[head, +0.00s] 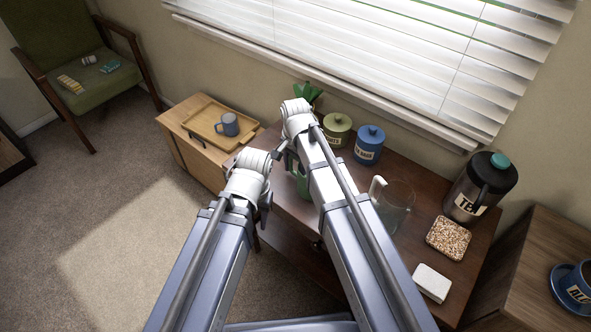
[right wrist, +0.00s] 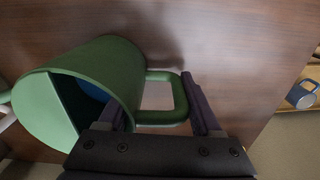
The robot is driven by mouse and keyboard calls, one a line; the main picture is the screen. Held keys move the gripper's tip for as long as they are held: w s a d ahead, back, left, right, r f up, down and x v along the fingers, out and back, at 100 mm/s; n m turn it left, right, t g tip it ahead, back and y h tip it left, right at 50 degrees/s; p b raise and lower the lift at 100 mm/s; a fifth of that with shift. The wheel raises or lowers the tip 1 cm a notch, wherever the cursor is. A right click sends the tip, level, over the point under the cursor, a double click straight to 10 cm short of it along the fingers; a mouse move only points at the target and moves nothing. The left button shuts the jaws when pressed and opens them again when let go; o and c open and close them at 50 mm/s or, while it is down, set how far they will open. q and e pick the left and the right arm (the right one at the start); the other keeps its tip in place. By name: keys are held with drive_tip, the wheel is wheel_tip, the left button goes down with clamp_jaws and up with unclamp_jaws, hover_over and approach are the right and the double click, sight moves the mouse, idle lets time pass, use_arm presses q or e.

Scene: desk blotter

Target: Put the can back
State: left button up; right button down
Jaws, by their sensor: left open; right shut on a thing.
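The green can (right wrist: 115,70), with a half-covered open top and a loop handle (right wrist: 180,97), fills the left of the right wrist view. My right gripper (right wrist: 160,118) has its fingers on either side of the handle and is shut on it. In the head view a small part of the can (head: 302,182) shows between my arms; the rest is hidden. The wood tabletop lies beneath it; I cannot tell whether the can touches it. My left gripper (head: 265,205) is open, left of the can, mostly hidden by its own wrist.
The brown table (head: 425,180) holds a green canister (head: 337,131), a blue canister (head: 368,146), a glass jug (head: 396,205), a dark urn (head: 478,190), a speckled square (head: 450,238) and a white block (head: 432,283). Leaves (head: 308,95) show behind my right wrist. A tray (head: 207,121) with a mug (head: 228,125) stands left.

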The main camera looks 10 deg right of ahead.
drive_tip(key=shift+c, duration=0.3)
unclamp_jaws()
drive_tip(key=shift+r, duration=0.15)
wheel_tip(320, 180, up, 12)
drive_tip(key=p, duration=1.2)
drive_tip(key=shift+p, duration=0.3)
